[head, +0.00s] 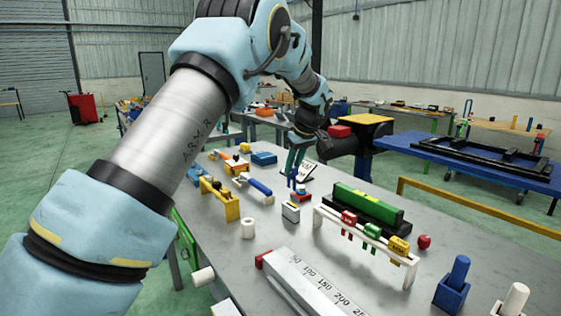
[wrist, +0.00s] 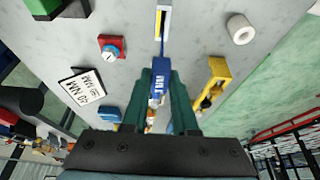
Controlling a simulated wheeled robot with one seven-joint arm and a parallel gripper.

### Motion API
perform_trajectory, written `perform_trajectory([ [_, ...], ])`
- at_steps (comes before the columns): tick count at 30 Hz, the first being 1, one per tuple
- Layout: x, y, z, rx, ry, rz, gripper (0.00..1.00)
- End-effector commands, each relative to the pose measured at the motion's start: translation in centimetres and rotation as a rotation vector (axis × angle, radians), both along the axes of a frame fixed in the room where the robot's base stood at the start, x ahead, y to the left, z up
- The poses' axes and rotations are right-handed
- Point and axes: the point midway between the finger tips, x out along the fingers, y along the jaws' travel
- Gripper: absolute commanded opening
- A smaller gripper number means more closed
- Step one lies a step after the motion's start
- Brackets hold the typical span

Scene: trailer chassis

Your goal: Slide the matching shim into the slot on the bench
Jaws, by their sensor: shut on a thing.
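My gripper (wrist: 157,80) has two green fingers, shut on a blue shim (wrist: 157,93) with white lettering. In the head view, my gripper (head: 296,165) points down over the bench, with the blue shim (head: 293,183) at its tips. A small pale block (head: 290,211), which looks like the slot block, stands on the bench just nearer than the shim. In the wrist view this block (wrist: 161,22) shows a narrow dark slit, above the shim in the picture. The shim appears apart from the block; its exact height is unclear. A white rack (head: 367,237) holds red, green and yellow shims.
A red block with a round knob (wrist: 111,47) sits close beside the slot block. A printed card (wrist: 82,90), a white roll (head: 247,228), a yellow clamp (wrist: 215,80) and a long green block (head: 366,203) are also near. A steel ruler bar (head: 310,285) lies in front.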

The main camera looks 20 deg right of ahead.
Motion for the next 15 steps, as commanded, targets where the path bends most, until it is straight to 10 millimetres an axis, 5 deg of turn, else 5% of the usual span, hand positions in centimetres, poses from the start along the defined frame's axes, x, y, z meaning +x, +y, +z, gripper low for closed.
perform_trajectory([
  [15, 0.03, 0.04, -0.85, 0.0, 0.0, -0.001, 0.0],
])
